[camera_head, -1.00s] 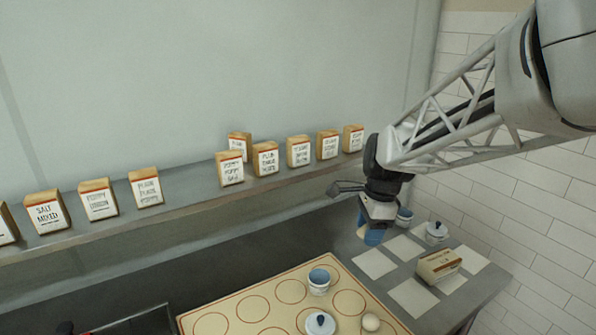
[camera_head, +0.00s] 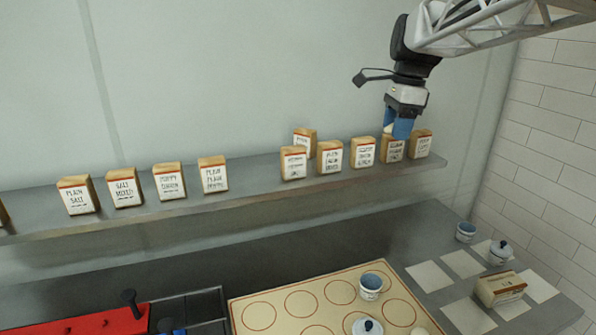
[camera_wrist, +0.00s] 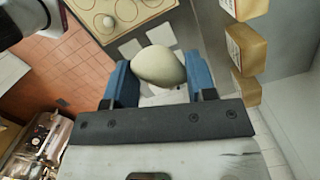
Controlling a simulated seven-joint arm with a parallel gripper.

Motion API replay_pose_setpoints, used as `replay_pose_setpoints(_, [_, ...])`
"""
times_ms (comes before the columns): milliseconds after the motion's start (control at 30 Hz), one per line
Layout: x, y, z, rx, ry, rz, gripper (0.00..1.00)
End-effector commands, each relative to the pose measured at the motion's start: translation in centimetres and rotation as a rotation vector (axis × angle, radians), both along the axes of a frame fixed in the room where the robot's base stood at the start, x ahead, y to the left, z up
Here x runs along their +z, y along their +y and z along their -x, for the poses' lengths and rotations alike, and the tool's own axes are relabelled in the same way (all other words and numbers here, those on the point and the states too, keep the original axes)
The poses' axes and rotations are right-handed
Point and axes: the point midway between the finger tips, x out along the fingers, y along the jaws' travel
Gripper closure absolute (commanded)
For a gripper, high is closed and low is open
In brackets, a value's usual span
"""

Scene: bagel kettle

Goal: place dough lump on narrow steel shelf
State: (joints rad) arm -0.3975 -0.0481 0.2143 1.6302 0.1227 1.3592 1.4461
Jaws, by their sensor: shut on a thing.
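My gripper (camera_head: 399,128) hangs fingers-down at the right end of the narrow steel shelf (camera_head: 250,186), in front of the paper bags there. In the wrist view its blue fingers (camera_wrist: 158,72) are shut on a pale, rounded dough lump (camera_wrist: 158,63). I cannot tell how far the fingers are from the shelf or bags. Another pale lump (camera_head: 420,331) sits on the round-marked mat (camera_head: 245,296), cut by the picture's lower edge.
A bare shelf stretch lies between the two groups.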

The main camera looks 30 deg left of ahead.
Motion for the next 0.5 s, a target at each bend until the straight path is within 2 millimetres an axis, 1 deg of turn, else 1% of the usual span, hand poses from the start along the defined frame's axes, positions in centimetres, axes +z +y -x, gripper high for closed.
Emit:
replay_pose_setpoints(333, [-0.04,0.11,-0.13,0.0,0.0,0.0,0.72])
replay_pose_setpoints(500, [-0.1,0.86,-0.91,0.0,0.0,0.0,0.72])
